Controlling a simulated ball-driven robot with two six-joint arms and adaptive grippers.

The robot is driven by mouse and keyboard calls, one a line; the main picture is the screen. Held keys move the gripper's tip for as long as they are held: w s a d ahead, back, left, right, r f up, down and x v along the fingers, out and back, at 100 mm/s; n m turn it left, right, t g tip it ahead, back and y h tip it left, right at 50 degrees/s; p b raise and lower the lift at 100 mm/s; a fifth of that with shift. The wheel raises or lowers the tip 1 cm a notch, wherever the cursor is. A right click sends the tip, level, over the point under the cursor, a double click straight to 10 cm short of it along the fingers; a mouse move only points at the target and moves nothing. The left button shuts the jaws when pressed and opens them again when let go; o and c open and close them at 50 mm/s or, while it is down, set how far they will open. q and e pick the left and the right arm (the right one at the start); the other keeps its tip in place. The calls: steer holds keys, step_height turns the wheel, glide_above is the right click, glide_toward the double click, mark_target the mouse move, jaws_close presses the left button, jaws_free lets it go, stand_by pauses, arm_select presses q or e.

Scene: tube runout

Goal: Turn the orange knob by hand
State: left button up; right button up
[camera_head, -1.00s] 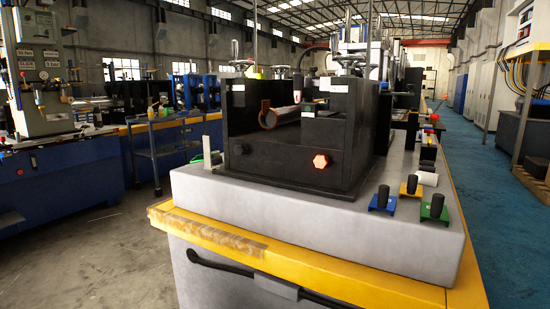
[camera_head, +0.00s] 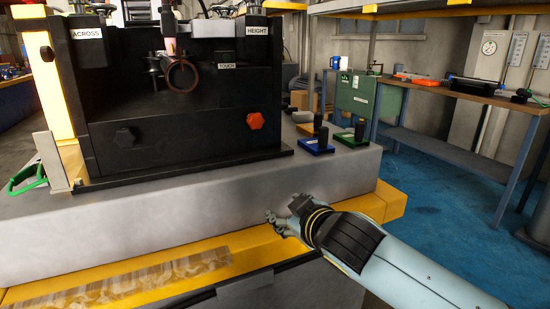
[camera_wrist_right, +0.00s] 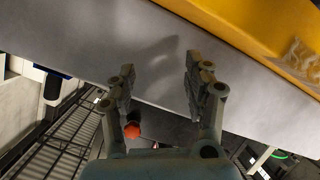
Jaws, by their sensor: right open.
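The orange knob (camera_head: 255,121) is a small faceted knob on the lower right front of the black machine (camera_head: 190,135). It also shows in the right wrist view as a red-orange spot (camera_wrist_right: 132,131), seen beyond and between the fingers near the left one. My right gripper (camera_head: 279,222) is in front of the grey base, below and slightly right of the knob, apart from it. In the right wrist view the two fingers (camera_wrist_right: 160,75) are spread with nothing between the tips. My left gripper is not in view.
A black knob (camera_head: 124,138) sits on the machine's left front. Blue (camera_head: 318,148) and green (camera_head: 352,138) pieces with black posts stand on the grey base (camera_head: 200,215) to the right. A yellow edge (camera_head: 240,248) runs along the front. A workbench (camera_head: 470,95) stands at right.

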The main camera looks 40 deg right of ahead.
mark_target(257, 122)
step_height(257, 122, up, 16)
steer(key=w+a+t, duration=0.1)
steer(key=w+t, duration=0.2)
steer(key=t, duration=0.1)
steer(key=shift+n, duration=0.4)
steer(key=shift+b+x, duration=0.45)
steer(key=shift+x, duration=3.4)
steer(key=shift+f, duration=0.15)
steer(key=shift+c, duration=0.3)
steer(key=c, duration=0.8)
